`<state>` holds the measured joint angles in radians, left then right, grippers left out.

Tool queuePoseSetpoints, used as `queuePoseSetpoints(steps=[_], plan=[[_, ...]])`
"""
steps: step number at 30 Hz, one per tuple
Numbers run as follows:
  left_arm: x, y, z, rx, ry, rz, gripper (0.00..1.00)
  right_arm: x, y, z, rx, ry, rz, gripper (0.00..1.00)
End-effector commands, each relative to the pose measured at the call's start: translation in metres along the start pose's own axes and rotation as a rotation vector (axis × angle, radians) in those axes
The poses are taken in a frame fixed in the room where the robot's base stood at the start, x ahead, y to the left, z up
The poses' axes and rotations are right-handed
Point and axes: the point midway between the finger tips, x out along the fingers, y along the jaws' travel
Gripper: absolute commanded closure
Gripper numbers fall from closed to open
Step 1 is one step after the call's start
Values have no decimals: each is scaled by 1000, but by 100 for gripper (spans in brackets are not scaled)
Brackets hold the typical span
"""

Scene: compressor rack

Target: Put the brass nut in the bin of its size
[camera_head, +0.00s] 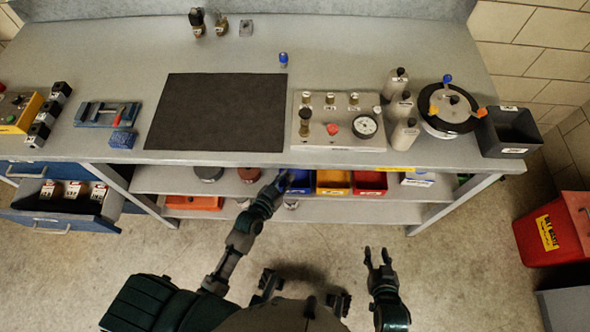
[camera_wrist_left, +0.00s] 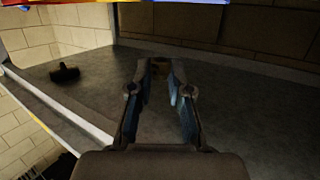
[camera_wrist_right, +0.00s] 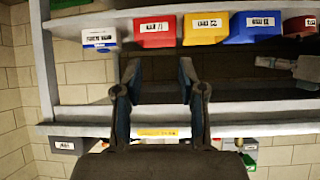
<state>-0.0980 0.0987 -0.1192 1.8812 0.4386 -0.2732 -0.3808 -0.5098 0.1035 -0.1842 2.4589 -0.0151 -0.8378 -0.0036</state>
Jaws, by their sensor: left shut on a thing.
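My left gripper (camera_head: 284,180) is at the shelf under the bench, at the blue bin (camera_head: 300,183). In the left wrist view its fingers (camera_wrist_left: 159,70) are shut on a small brownish piece, the brass nut (camera_wrist_left: 160,66), mostly hidden between the tips. The yellow bin (camera_head: 333,186) and red bin (camera_head: 370,186) stand to the right of the blue one. The right wrist view shows the blue bin (camera_wrist_right: 258,27), yellow bin (camera_wrist_right: 205,29) and red bin (camera_wrist_right: 155,31) with number labels, too small to read surely. My right gripper (camera_head: 377,256) is open and empty, in front of the bench.
The bench top (camera_head: 240,50) overhangs the shelf. A white labelled box (camera_head: 417,179) stands right of the red bin. An orange tray (camera_head: 193,203) is on the lower shelf. An open drawer (camera_head: 70,205) juts out at left. A red waste bin (camera_head: 553,230) stands at right.

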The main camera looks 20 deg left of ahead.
Motion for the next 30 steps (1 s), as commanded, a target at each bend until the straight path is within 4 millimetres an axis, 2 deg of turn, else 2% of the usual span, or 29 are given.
queuePoseSetpoints(steps=[1, 3, 8, 11, 16, 21, 30], plan=[[14, -2, 2, -1, 0, 0, 100, 4, -1, -4, 2, 47, -4, 60], [30, -3, -1, 1, 0, 0, 100, 6, -1, -15, 4, 113, -10, 60], [50, -4, -5, 4, -1, -1, 100, 7, -1, -32, 8, 211, -17, 60], [53, -4, -2, 5, -3, -1, 100, 7, -2, -38, 10, 252, -21, 60], [56, -6, 20, 2, -6, 0, 100, 6, -8, -62, 13, 415, -30, 60], [58, -8, 30, 2, -3, 0, 100, 0, -13, -81, 15, 533, -36, 60], [58, -6, 29, 5, -1, -1, 100, -2, -11, -84, 19, 548, -38, 60]])
